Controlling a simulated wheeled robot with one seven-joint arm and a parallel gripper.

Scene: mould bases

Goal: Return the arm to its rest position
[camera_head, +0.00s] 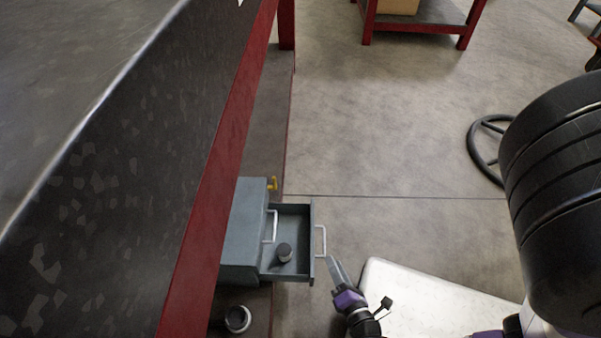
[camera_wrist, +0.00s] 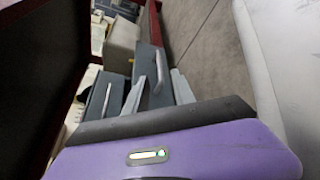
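My gripper (camera_head: 331,260) is low beside the workbench, with its grey fingers pointing at the front of an open drawer (camera_head: 313,215). The fingertips are close to the right of the drawer's pale handle (camera_head: 321,241); I cannot tell whether they touch it.
A small dark cylindrical part (camera_head: 285,252) stands in the drawer. A dark ring-shaped part (camera_head: 238,319) lies below the cabinet (camera_head: 243,225). The red-edged workbench (camera_head: 215,200) rises at the left. Open floor (camera_head: 385,120) lies to the right, with a red-framed table (camera_head: 420,27) farther off.

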